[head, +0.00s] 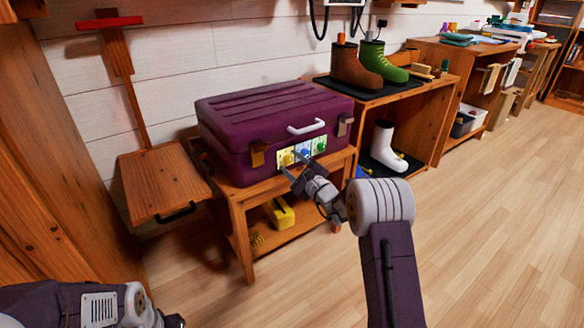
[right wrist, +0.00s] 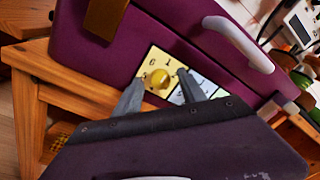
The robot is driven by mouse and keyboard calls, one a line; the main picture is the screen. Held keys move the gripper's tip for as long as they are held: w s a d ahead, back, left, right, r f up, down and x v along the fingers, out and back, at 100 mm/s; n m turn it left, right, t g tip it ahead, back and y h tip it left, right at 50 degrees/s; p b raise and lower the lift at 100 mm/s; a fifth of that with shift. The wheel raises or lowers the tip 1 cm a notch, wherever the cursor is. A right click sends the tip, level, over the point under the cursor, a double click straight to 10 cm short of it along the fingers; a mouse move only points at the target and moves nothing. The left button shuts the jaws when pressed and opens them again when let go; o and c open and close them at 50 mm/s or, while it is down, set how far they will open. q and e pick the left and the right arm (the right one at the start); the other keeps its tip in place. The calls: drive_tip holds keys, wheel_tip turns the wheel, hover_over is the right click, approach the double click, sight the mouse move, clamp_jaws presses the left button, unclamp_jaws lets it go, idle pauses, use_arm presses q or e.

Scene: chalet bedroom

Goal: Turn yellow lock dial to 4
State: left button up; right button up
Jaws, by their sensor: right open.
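The purple suitcase (head: 235,118) sits closed on a wooden stand, with a row of lock dials on its front. The yellow lock dial (head: 286,160) is the leftmost, on a pale yellow plate; in the right wrist view the round yellow knob (right wrist: 160,79) shows clearly, but I cannot read its setting. The blue dial (head: 304,152) and green dial (head: 320,146) are to its right. My right gripper (head: 297,172) is open in front of the yellow dial; in the wrist view its fingers (right wrist: 161,82) stand on both sides of the knob. Contact cannot be told. My left gripper's fingers are out of view.
The suitcase has a white handle (head: 306,127) and two latches, one brass (head: 257,154). A yellow object (head: 279,214) lies on the stand's (head: 240,220) lower shelf. A boot rack (head: 433,122) stands to the right. Open floor (head: 480,240) lies in front.

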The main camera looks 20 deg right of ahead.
clamp_jaws()
drive_tip(key=shift+m, duration=0.3)
